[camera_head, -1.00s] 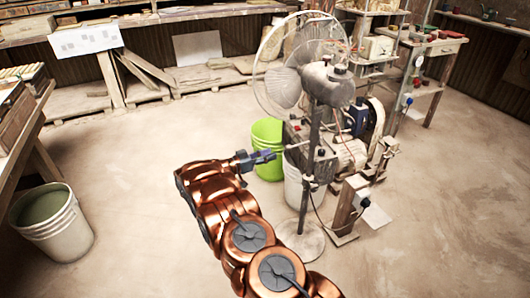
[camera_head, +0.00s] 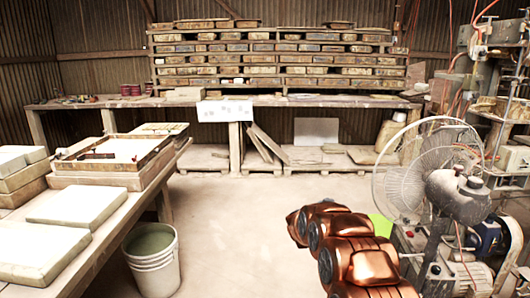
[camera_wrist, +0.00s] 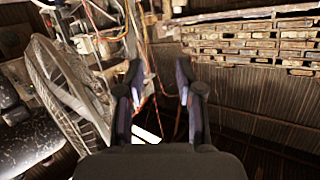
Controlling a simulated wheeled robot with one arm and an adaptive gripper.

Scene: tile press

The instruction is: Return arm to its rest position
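My copper-coloured arm (camera_head: 345,245) shows in the head view at the lower middle right, folded low beside the fan. My gripper (camera_wrist: 158,90) shows in the wrist view, with its two dark fingers spread apart and nothing between them. The gripper itself is hidden in the head view. Behind the fingers, the wrist view shows cables, a dark wall and tilted shelves.
A standing fan (camera_head: 455,190) and machinery are close to the right of my arm. A green bucket (camera_head: 381,226) is partly hidden behind my arm. A white bucket (camera_head: 152,262) stands by the left table (camera_head: 165,180). The floor between is clear.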

